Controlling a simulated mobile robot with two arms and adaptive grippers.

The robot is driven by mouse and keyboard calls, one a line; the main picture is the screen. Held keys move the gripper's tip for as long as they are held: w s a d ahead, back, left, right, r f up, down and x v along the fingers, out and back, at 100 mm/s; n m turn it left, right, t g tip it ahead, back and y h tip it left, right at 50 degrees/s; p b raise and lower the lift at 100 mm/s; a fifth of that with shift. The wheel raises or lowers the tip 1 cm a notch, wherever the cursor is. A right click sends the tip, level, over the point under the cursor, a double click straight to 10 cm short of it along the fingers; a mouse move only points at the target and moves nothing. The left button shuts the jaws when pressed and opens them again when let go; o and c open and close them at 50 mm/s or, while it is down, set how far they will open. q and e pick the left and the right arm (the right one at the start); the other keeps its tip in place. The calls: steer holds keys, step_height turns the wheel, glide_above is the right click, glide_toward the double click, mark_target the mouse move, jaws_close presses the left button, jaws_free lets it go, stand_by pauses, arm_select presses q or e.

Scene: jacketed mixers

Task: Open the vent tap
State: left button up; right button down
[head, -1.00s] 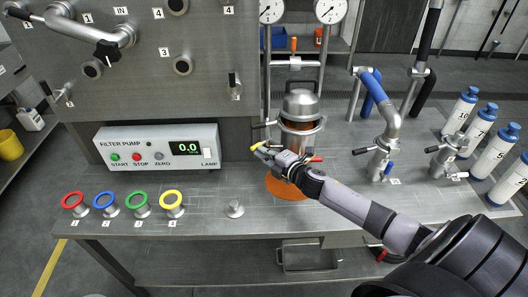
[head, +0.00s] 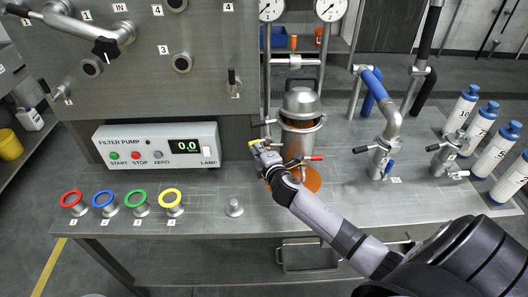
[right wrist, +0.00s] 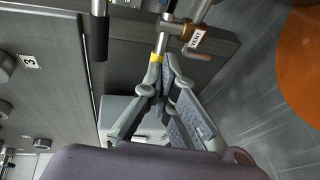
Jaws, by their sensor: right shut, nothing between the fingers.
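The vent tap is a small metal tap on the jacketed vessel (head: 300,104), on its left side. A "VENT" tag (right wrist: 196,38) hangs by it in the right wrist view. Its lever (right wrist: 160,42) is a metal rod with a yellow end (right wrist: 156,57). In the head view the yellow end (head: 253,143) shows just past my right gripper (head: 259,150). In the right wrist view my right gripper (right wrist: 155,72) is shut and empty, its tips right at the yellow end. I cannot tell whether they touch. My left gripper is out of view.
A red-tipped lever (head: 315,158) sticks out of the vessel front. The filter pump box (head: 158,146) and several coloured rings stand left. A blue-handled pipe (head: 386,110) and blue-capped bottles (head: 480,128) stand right.

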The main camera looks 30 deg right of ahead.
steer(key=w+m+h+b, duration=0.1)
steer(key=h, duration=0.1)
steer(key=m+g+h+b, duration=0.1)
steer(key=shift+w+a+m+h, duration=0.3)
steer(key=shift+w+m+h, duration=0.1)
steer(key=shift+w, duration=0.1)
stand_by(0.5)
